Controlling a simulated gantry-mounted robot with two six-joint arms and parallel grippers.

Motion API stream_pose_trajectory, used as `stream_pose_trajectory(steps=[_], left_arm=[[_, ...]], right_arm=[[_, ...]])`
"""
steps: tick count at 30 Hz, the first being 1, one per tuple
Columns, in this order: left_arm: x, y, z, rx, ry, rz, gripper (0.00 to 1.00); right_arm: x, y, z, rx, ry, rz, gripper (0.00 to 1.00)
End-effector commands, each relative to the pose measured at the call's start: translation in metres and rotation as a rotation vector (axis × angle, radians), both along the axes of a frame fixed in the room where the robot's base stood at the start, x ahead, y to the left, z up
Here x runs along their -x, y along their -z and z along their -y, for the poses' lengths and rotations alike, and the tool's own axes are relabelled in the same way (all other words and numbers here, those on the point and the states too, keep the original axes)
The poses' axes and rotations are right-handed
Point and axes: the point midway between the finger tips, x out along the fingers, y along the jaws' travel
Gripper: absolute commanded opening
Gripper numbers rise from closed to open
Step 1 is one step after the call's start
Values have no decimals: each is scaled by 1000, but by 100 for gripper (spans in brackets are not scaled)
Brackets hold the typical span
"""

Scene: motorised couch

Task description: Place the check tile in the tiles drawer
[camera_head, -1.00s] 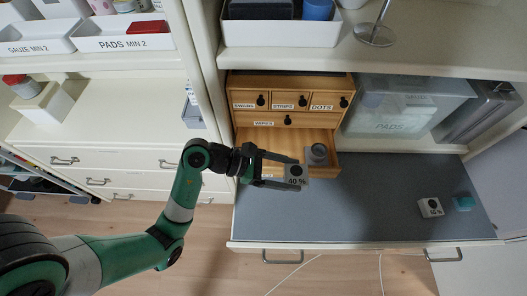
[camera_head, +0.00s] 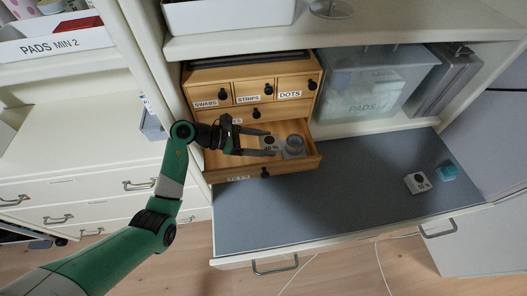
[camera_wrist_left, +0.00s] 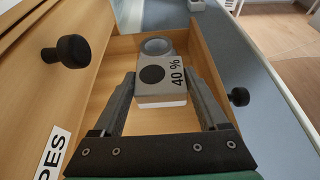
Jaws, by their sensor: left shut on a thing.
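My left gripper (camera_head: 268,143) is shut on a grey tile (camera_head: 271,147) with a black dot and "40 %" on it. In the left wrist view the tile (camera_wrist_left: 164,76) sits between both fingers (camera_wrist_left: 164,92), above the drawer floor. The open bottom drawer (camera_head: 297,166) of the wooden cabinet is under it; its front label is partly hidden by glare and size. A grey piece with a round ring (camera_head: 294,146) is in the drawer, right beside the held tile. Whether the tile touches the drawer floor I cannot tell. My right gripper is not in view.
A white tile with a black dot (camera_head: 417,183) and a teal block (camera_head: 447,172) lie on the grey worktop (camera_head: 340,205). A clear bin marked PADS (camera_head: 370,90) stands behind. The upper drawers (camera_head: 255,92) are shut, their knobs sticking out.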

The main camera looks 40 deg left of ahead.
Motion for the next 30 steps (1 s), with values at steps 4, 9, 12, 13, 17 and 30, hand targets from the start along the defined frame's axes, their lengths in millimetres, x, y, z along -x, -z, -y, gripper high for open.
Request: stream_pose_trajectory(steps=[4, 9, 12, 13, 17, 30], left_arm=[[-1, 2, -2, 1, 0, 1, 9], [-4, 32, -4, 2, -1, -1, 9], [-4, 39, -4, 1, -1, 1, 9], [-4, 38, -4, 0, -1, 1, 9], [-4, 36, -4, 0, -1, 1, 9], [-3, 40, -4, 1, 0, -1, 100]], right_arm=[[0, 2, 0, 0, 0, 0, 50], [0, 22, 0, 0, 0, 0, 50], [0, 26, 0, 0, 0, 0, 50], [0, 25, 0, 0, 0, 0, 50], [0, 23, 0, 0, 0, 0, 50], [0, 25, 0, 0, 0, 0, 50]])
